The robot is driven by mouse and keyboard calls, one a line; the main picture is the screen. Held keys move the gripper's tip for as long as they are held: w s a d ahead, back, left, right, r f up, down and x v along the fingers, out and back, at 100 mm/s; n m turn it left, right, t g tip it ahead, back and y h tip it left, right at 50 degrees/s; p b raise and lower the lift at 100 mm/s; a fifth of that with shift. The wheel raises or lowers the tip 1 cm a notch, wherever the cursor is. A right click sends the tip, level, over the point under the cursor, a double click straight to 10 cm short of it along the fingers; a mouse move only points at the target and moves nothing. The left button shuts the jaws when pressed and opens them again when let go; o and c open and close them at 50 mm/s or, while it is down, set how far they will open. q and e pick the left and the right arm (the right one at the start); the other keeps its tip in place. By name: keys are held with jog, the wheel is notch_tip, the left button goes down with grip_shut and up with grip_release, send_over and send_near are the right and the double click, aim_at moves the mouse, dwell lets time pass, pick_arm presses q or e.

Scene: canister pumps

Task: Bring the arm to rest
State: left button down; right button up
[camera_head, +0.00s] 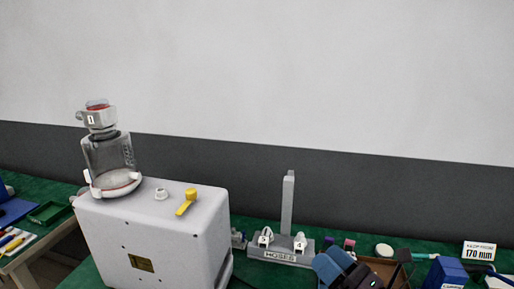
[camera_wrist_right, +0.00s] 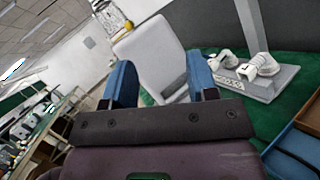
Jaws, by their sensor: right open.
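My right gripper (camera_head: 345,272) is at the bottom edge of the head view, right of centre, in front of the hose stand. In the right wrist view its two blue fingers (camera_wrist_right: 161,85) stand wide apart with nothing between them. The white pump box (camera_head: 155,240) stands to the left, apart from the gripper. A clear canister (camera_head: 108,155) with a lid marked 1 sits upright on its top. My left gripper is not in view.
A grey hose stand (camera_head: 280,255) labelled HOSES holds white fittings marked 4. A brown tray (camera_head: 385,268), a blue box (camera_head: 445,272) and a 170 mm sign (camera_head: 479,251) lie to the right. A yellow lever (camera_head: 187,203) sits on the pump box.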

jog(key=s+d+f+m+h, duration=0.25)
jog(key=d+m+h, duration=0.2)
jog(key=m, duration=0.45)
jog(key=s+d+f+m+g+h, duration=0.1)
jog(key=d+f+m+h, duration=0.25)
jog(key=m+h, duration=0.4)
jog(key=s+d+f+m+h, duration=0.25)
jog(key=d+m+h, duration=0.2)
jog(key=m, duration=0.55)
jog(key=s+d+f+m+g+y, duration=0.1)
jog(key=s+f+m+g, duration=0.5)
jog(key=s, duration=0.3)
jog(key=s+f+m+g+y, duration=0.1)
jog(key=s+f+m+g, duration=0.45)
jog(key=s, duration=0.35)
jog(key=w+f+t, duration=0.7)
jog(key=f, duration=0.2)
jog(key=shift+f+y, duration=0.35)
jog(key=shift+f, duration=0.05)
jog(key=shift+t, duration=0.35)
